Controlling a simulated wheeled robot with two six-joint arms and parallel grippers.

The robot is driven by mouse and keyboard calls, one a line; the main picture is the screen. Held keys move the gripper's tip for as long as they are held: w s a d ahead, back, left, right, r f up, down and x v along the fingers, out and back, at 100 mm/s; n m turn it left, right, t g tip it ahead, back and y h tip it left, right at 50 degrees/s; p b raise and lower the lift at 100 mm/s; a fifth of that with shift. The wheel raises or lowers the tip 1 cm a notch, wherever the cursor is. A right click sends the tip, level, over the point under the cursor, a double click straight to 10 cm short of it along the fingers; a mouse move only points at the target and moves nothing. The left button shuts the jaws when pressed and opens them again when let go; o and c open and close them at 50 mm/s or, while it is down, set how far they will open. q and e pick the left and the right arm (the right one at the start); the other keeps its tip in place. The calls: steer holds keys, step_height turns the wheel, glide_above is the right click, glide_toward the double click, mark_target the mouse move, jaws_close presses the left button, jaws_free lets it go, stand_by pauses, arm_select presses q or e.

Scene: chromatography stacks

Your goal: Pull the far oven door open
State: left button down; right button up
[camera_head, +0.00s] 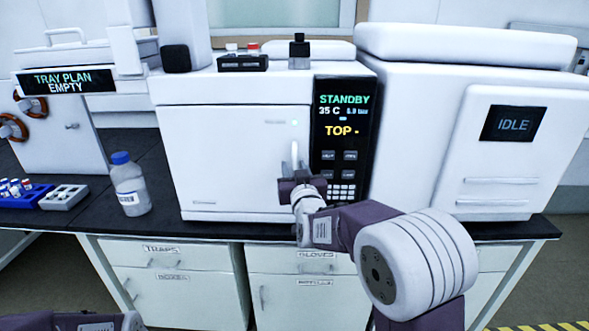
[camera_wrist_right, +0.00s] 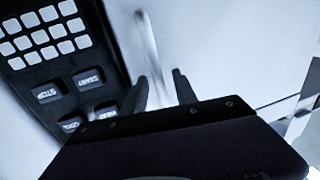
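The oven door (camera_head: 235,155) is the broad white front of the middle instrument and looks shut. Its pale upright handle (camera_head: 294,155) is near the door's right edge. My right gripper (camera_head: 297,178) is at the lower end of this handle. In the right wrist view the handle (camera_wrist_right: 149,45) runs down between the two dark fingers of the gripper (camera_wrist_right: 162,88). The fingers stand apart with a gap beside the handle; contact is not clear. The gripper body hides the handle's lower end. Of my left arm only a part shows at the bottom left; its gripper is out of view.
A control panel (camera_head: 342,135) reading STANDBY is right of the door, close to my gripper. A blue-capped bottle (camera_head: 130,190) stands on the dark bench left of the oven, beside a blue vial rack (camera_head: 22,198). A white IDLE unit (camera_head: 500,160) stands at right.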

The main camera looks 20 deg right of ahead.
jaws_close()
stand_by(1.4)
